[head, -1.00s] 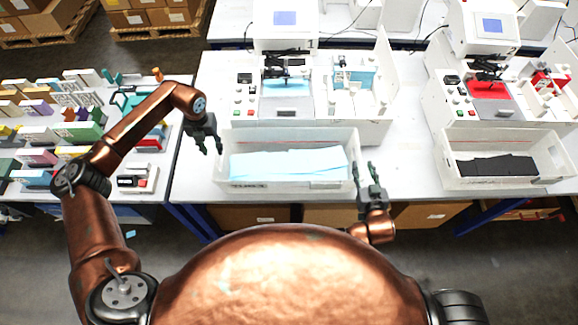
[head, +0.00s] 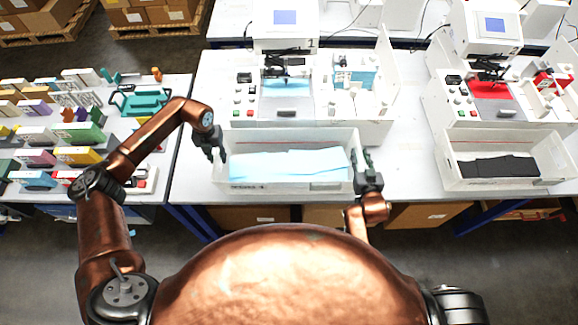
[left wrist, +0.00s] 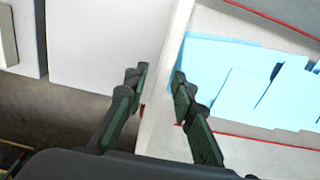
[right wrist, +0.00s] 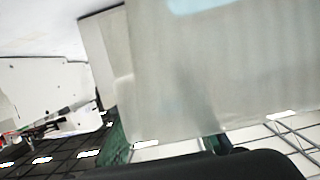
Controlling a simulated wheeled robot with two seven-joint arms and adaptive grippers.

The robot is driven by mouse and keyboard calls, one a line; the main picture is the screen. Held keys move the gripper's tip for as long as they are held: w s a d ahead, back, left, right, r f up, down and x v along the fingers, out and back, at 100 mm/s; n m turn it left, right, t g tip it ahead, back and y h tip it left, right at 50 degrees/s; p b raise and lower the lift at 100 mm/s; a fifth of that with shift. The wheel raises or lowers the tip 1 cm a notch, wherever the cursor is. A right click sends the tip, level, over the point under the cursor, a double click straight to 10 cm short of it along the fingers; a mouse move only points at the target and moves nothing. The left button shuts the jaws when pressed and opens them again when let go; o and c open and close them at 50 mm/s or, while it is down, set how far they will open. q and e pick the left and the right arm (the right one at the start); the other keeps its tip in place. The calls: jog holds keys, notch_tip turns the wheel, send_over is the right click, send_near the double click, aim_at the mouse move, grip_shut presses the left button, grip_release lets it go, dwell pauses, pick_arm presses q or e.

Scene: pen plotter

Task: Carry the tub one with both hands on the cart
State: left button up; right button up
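A white tub (head: 262,185) holding light blue sheets (head: 290,164) sits on the white table in front of the left machine. My left gripper (head: 218,156) is at its left wall. In the left wrist view the open fingers (left wrist: 160,88) are on either side of that wall (left wrist: 168,70), with gaps. My right gripper (head: 362,157) is at the tub's right wall. In the right wrist view the fingers (right wrist: 167,142) are apart with the tub wall (right wrist: 180,85) between them; one finger is mostly hidden behind it. I cannot make out a cart.
A second white tub (head: 520,181) with black sheets stands to the right. The left machine (head: 285,95) is close behind the first tub. A side table (head: 110,165) at the left holds many coloured boxes. Cardboard boxes (head: 330,215) are under the table.

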pick_arm(q)
jog(key=shift+w+f, duration=0.1)
jog(key=shift+w, duration=0.05)
jog(key=c, duration=0.5)
pick_arm(e)
jog(key=shift+w+f, duration=0.1)
jog(key=shift+w, duration=0.05)
jog(key=c, duration=0.5)
pick_arm(q)
grip_shut()
pick_arm(e)
grip_shut()
jog(key=shift+r, duration=0.2)
